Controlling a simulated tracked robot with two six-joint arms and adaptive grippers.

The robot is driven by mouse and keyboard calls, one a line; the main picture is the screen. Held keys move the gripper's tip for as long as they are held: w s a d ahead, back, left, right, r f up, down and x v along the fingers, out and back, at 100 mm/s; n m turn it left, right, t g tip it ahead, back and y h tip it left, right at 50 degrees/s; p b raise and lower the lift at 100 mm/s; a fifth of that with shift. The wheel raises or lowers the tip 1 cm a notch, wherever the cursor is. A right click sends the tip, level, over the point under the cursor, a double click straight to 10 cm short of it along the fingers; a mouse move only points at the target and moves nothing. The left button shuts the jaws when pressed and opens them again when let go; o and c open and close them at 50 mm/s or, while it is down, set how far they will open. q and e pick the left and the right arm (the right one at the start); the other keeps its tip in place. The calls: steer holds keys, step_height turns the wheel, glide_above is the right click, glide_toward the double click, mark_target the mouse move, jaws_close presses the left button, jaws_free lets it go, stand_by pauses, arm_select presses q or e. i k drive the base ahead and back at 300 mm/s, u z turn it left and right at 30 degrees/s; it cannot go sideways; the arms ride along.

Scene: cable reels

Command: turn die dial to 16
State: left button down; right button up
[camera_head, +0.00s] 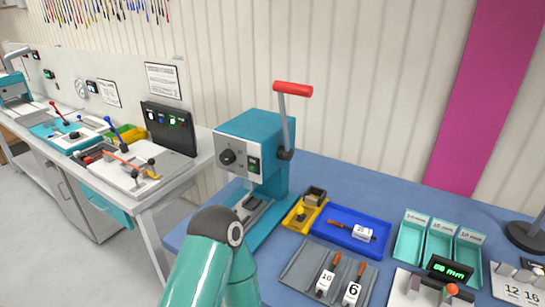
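The die dial is a black round knob (227,157) on the pale front panel of a teal press (262,130). Its pointer and the small marks around it are too small to read. A teal arm link of mine with a dark joint cap stands in front of the press, low in the picture, and hides part of the press base. Neither of my grippers is in view, so nothing shows touching the knob.
The press has a raised lever with a red handle (292,89) and a green-lit switch (254,166). Right of it are a yellow tray (292,222), a blue tray (376,246), a grey rack (293,274) with labelled tools, teal bins (407,250) and a green display (450,268).

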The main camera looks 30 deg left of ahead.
mark_target(227, 157)
steer(key=z, duration=0.25)
steer(key=k, duration=1.15)
steer(key=u, duration=1.35)
steer(key=i, duration=1)
steer(key=u, duration=0.1)
